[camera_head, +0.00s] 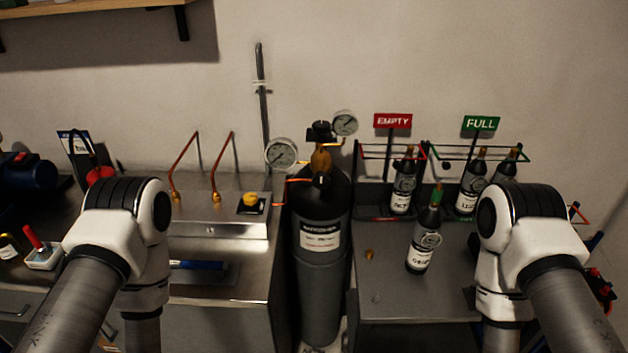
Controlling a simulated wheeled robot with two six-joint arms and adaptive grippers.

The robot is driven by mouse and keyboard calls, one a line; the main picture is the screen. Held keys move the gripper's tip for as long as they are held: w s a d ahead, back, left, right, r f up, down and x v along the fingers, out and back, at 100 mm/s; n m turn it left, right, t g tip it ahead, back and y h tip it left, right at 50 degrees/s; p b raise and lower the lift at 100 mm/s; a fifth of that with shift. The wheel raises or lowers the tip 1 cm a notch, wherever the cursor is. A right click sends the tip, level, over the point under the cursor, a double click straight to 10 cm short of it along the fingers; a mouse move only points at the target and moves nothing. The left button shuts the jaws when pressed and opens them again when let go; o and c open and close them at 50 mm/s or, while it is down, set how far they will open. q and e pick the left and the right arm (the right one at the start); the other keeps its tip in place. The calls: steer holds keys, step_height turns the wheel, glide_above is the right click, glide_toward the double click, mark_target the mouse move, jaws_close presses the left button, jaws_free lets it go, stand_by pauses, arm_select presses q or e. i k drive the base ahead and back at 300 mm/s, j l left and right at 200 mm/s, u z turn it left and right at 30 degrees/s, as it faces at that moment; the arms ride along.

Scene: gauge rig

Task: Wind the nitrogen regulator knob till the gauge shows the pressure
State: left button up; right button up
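A dark nitrogen cylinder (321,265) with a white label stands upright in the middle, between two benches. The brass regulator (320,160) sits on its top, with a black knob-like part (320,131) above it. A round white gauge (281,153) is on the regulator's left, and a second gauge (345,122) is at its upper right. The gauge readings are too small to tell. My arms come in from the lower left and lower right, well apart from the cylinder. Neither gripper's fingers show.
A steel bench (215,275) with bent copper tubes and a yellow button (250,199) is to the left. On the right bench (385,305) stand several dark bottles under red EMPTY (392,121) and green FULL (480,123) signs. One bottle (425,240) stands in front of the racks.

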mark_target(321, 179)
steer(key=l, duration=0.65)
steer(key=k+l+u, duration=0.1)
steer(key=l, duration=0.6)
